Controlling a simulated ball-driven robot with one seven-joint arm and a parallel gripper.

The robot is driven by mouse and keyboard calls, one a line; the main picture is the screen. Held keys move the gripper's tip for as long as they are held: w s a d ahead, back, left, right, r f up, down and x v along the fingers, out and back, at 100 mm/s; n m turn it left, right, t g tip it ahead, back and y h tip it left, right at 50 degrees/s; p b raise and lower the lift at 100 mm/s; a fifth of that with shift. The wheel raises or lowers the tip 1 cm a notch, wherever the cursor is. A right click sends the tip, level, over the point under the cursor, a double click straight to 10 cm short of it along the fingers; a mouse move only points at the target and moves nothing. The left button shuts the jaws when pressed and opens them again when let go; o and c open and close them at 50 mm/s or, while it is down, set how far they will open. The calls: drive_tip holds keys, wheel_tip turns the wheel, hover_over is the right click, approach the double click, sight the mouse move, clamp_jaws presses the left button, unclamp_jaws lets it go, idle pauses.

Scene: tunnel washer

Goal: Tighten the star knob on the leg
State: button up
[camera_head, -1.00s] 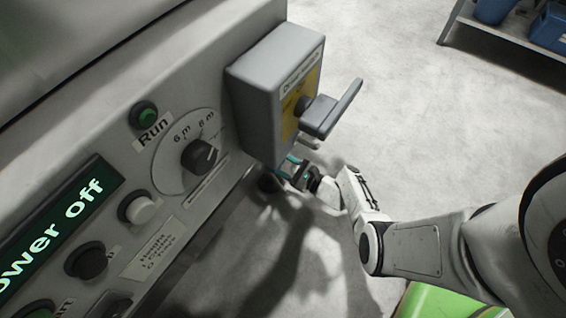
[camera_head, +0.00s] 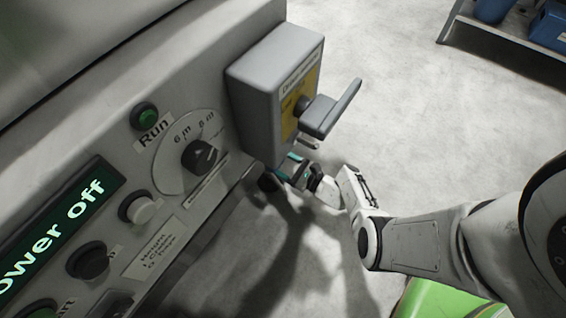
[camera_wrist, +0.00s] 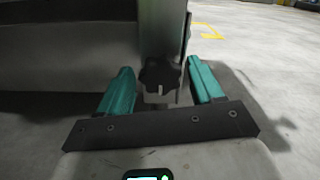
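The star knob (camera_wrist: 160,77) is black and lobed, on the lower part of the grey metal leg (camera_wrist: 161,32) in the wrist view. My gripper (camera_wrist: 159,66) is open, with one teal finger on each side of the knob in the picture. Gaps show between both fingers and the knob, and nothing is held. How far ahead of the fingertips the knob lies is hard to tell. In the head view my gripper (camera_head: 290,170) is low beside the machine, partly hidden under the grey switch box. I cannot make out the knob clearly there.
The control panel (camera_head: 112,205) with its dials and a "Power off" display fills the left. The switch box (camera_head: 262,95), with a protruding handle (camera_head: 332,110), overhangs my gripper. A shelf with blue bins (camera_head: 551,28) stands far right. The floor between is clear.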

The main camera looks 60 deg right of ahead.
drive_tip(key=shift+o, duration=0.6)
drive_tip(key=s+p, duration=0.2)
drive_tip(key=s, duration=0.8)
drive_tip(key=shift+s+d, duration=0.15)
drive_tip(key=shift+s, duration=0.2)
